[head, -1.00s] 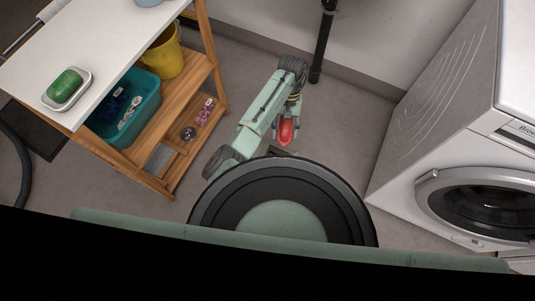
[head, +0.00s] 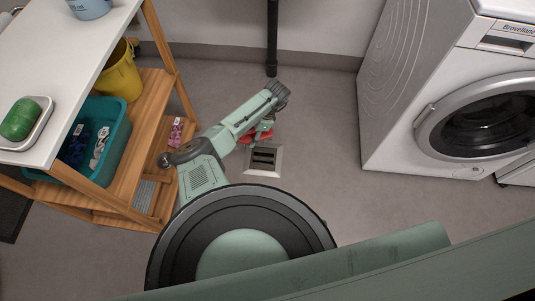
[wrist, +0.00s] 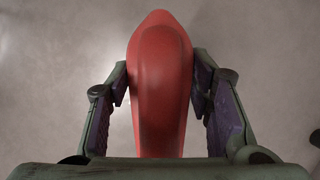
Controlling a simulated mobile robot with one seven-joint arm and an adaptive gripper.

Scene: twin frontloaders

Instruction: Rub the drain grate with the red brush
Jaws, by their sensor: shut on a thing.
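The red brush (wrist: 160,85) fills the middle of the wrist view. My gripper (wrist: 160,88) is shut on it, with one finger on each side. In the head view my gripper (head: 264,128) is small and partly behind my arm, and a bit of the red brush (head: 249,139) shows beside it. The drain grate (head: 263,158) is a dark slotted piece in a pale square frame on the floor, just below the brush in the head view. I cannot tell whether the brush touches the floor or the grate. The brush's underside is hidden.
A wooden shelf (head: 170,60) with a white top, a yellow bucket (head: 121,78) and a teal basin (head: 118,135) stands at left. A white washing machine (head: 400,90) stands at right. A black pipe (head: 272,40) meets the floor behind. Floor around the grate is clear.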

